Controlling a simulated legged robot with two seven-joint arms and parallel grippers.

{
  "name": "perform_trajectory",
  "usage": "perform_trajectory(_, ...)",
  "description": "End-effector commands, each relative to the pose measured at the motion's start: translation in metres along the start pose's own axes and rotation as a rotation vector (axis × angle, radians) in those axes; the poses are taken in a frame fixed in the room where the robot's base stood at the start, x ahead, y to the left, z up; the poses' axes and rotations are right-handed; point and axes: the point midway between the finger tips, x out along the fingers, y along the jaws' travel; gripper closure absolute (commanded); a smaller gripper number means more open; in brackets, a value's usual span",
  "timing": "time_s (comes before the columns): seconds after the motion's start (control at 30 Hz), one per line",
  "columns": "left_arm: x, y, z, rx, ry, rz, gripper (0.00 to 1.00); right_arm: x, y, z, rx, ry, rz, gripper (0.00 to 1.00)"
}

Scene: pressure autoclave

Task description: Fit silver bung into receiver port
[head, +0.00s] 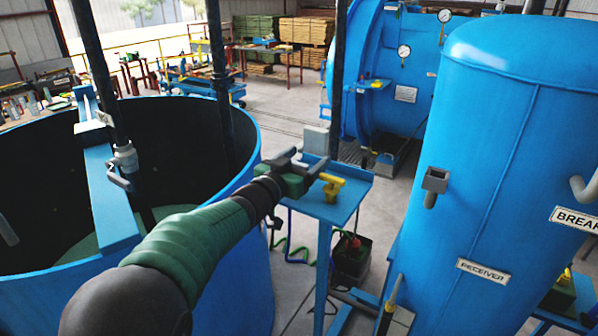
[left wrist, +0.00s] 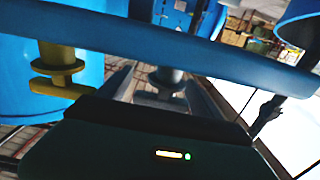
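My left gripper (head: 308,160) reaches over the small blue stand (head: 328,211), its two fingers spread apart. In the left wrist view a grey, silver-looking bung (left wrist: 166,78) shows between the fingers (left wrist: 163,92), with gaps at its sides. In the head view I cannot make it out clearly. A yellow bung (head: 332,188) stands on the stand, just right of the gripper; it also shows in the left wrist view (left wrist: 56,68). The blue receiver tank (head: 480,170) stands at the right, with a grey port (head: 435,181) on its side. My right gripper is not in view.
A large open blue tub (head: 255,200) with a blue crossbar (head: 105,180) stands at the left. A dark vertical post (head: 338,80) rises behind the stand. A big blue autoclave (head: 375,90) with gauges is at the back. Open space lies between stand and receiver.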

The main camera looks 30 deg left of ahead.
Motion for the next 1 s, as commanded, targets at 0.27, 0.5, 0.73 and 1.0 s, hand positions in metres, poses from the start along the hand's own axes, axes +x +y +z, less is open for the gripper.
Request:
perform_trajectory(0.27, -0.001, 0.000, 0.000, 0.000, 0.000, 0.000, 0.63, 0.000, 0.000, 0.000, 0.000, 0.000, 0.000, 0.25)
perform_trajectory(0.5, 0.000, 0.000, -0.001, 0.000, 0.001, 0.000, 0.88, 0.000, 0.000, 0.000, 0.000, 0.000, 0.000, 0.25)
perform_trajectory(0.73, 0.000, 0.000, -0.004, 0.000, 0.001, 0.000, 0.88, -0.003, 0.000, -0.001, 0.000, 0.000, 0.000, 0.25)
perform_trajectory(1.0, 0.000, -0.001, -0.033, 0.000, 0.002, -0.001, 0.88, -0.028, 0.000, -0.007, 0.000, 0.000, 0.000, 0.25)
